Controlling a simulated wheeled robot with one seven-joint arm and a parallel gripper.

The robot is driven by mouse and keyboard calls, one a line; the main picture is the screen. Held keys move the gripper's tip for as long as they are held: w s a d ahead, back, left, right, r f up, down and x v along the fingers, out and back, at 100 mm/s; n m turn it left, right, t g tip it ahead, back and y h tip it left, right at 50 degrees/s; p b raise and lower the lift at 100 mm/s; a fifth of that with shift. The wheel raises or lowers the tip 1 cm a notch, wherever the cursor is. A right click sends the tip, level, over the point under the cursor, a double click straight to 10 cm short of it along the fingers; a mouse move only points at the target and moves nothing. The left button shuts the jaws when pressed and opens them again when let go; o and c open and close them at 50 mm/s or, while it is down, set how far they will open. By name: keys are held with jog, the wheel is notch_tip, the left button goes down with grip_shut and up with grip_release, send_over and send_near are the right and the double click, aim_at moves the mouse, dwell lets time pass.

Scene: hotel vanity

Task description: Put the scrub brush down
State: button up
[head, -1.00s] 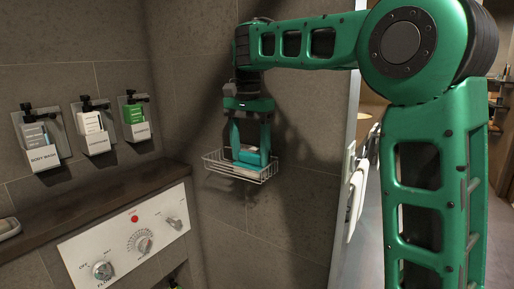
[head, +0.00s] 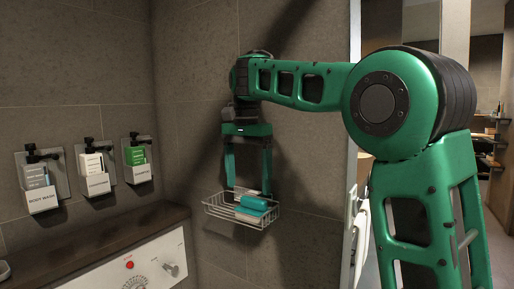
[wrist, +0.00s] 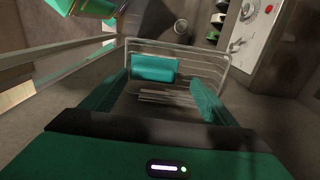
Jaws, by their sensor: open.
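The scrub brush, a small teal block (head: 253,203), lies in a wire basket (head: 212,211) on the tiled wall. A second teal surface shows just below it; I cannot tell whether it is part of the brush. My gripper (head: 248,189) points down over the basket with its fingers spread wide, and nothing is held between them. In the wrist view the teal block (wrist: 153,68) lies between the fingers, nearer the left one and clear of both. A brighter teal patch by the right finger is hard to make out.
Three wall dispensers (head: 91,169) hang at left above a dark ledge (head: 90,240). A white control panel (head: 135,265) with knobs is below. The wall is close behind the basket. A glass edge and an open doorway are at right.

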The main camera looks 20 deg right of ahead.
aim_at(249, 198)
notch_tip(249, 198, up, 8)
jog(key=shift+f, duration=0.25)
dwell(0.5)
